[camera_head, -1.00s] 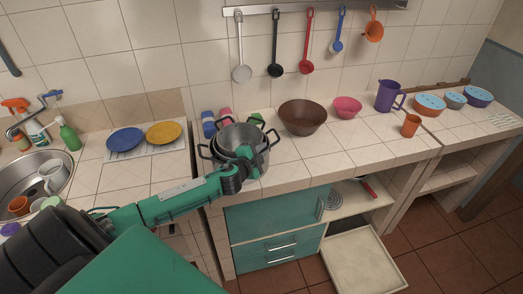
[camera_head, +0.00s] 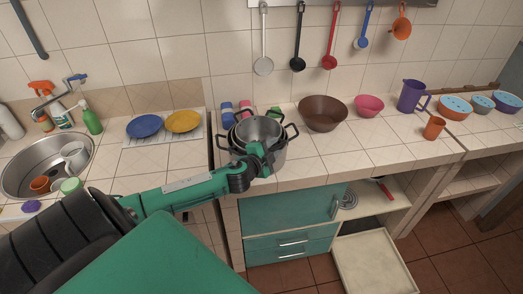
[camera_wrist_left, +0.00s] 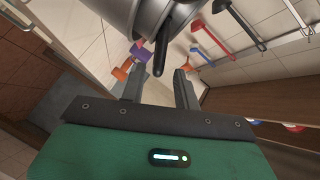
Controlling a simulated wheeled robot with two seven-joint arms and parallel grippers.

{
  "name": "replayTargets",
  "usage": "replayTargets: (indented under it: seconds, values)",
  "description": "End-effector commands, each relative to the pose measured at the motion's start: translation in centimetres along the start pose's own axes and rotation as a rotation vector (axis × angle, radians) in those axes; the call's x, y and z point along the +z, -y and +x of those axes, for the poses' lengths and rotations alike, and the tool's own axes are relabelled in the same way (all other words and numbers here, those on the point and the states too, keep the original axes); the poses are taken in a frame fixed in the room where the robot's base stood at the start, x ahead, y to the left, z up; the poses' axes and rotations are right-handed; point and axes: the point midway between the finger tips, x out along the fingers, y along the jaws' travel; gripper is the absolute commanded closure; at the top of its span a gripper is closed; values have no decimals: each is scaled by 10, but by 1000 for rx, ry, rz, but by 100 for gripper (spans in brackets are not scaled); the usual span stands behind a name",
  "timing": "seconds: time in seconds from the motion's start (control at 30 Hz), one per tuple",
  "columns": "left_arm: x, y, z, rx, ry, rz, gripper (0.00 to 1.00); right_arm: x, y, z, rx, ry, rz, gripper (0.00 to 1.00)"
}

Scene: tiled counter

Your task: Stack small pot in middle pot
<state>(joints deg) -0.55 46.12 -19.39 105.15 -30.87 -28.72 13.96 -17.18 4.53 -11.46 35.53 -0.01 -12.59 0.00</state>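A small steel pot (camera_head: 258,128) with dark handles sits inside a larger steel pot (camera_head: 279,152) near the counter's front edge. How deep it sits is hard to tell, and which of the larger pots is the middle one is unclear. My left gripper (camera_head: 262,156) is at the front side of the pots and hides part of them. In the left wrist view my left gripper (camera_wrist_left: 158,88) has its fingers apart, with nothing clamped. A dark pot handle (camera_wrist_left: 160,55) hangs just beyond the gap, under a steel pot wall (camera_wrist_left: 125,12). My right gripper is not in view.
A brown bowl (camera_head: 322,113), pink bowl (camera_head: 369,106), purple jug (camera_head: 411,96) and orange cup (camera_head: 433,128) stand to the right. Plates (camera_head: 183,121) and a sink (camera_head: 35,165) are left. Small colored items (camera_head: 227,110) stand close behind the pots.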

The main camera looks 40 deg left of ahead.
Motion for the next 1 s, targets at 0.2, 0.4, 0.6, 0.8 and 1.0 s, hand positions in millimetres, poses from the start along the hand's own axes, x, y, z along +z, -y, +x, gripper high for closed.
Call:
replayTargets:
  seconds: [0.2, 0.4, 0.6, 0.8, 1.0]
  values:
    - [2, -3, -34, 2, 0, 0, 68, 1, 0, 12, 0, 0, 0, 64]
    - [1, -2, -61, 2, 1, 0, 68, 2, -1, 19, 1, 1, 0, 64]
    - [1, -2, -77, 2, 0, 0, 68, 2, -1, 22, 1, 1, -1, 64]
    - [0, 0, -82, 0, -1, 0, 68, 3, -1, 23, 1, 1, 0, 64]
    - [0, 0, -82, 1, 0, -2, 68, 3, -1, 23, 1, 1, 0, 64]
